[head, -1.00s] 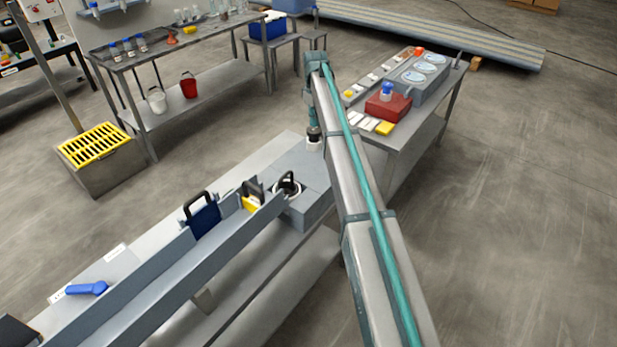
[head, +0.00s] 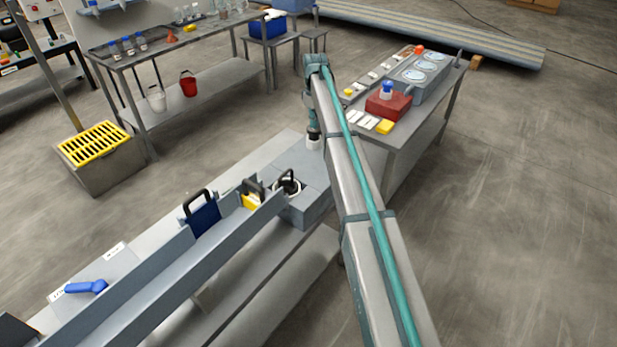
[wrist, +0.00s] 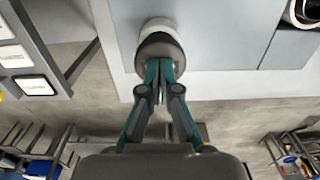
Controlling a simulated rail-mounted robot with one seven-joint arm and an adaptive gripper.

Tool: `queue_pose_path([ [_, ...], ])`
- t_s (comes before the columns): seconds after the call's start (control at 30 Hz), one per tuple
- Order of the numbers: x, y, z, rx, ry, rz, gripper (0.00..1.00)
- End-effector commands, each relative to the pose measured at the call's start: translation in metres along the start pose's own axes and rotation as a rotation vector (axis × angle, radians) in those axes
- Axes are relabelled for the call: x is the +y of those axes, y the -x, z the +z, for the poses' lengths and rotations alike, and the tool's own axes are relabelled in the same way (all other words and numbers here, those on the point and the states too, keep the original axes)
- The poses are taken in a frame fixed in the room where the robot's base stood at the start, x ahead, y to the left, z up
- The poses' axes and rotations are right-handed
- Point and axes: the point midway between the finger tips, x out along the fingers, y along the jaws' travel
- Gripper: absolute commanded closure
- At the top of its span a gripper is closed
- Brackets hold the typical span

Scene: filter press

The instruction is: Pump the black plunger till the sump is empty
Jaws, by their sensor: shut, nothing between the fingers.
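The black plunger knob (wrist: 160,48) sits on a white round collar (wrist: 157,27) on the grey block, filling the top middle of the wrist view. In the head view the white collar (head: 313,142) shows beside my arm, with the knob mostly covered. My gripper (wrist: 161,66) is shut and empty, its fingertips together at the black knob's near side, over or against it. I cannot tell whether they touch it. A round opening with a white rim and a black handle (head: 288,182) is in the same block. The liquid level in the sump is not visible.
A grey trough (head: 160,277) holds a blue plate (head: 202,215) with a black handle, left of the block. A blue handle (head: 87,287) lies at far left. A side table (head: 400,142) with a red block (head: 388,106) stands right of my arm.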

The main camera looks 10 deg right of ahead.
Motion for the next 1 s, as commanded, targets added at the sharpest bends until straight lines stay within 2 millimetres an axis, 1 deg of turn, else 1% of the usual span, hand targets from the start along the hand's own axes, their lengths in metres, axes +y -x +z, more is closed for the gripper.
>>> queue_pose_path([
  [0.67,0.000,-0.026,0.000,-0.001,0.000,-0.001,1.00],
  [0.87,0.000,-0.022,0.000,-0.001,0.000,-0.001,1.00],
  [1.0,0.000,-0.014,0.000,-0.001,0.000,-0.001,1.00],
])
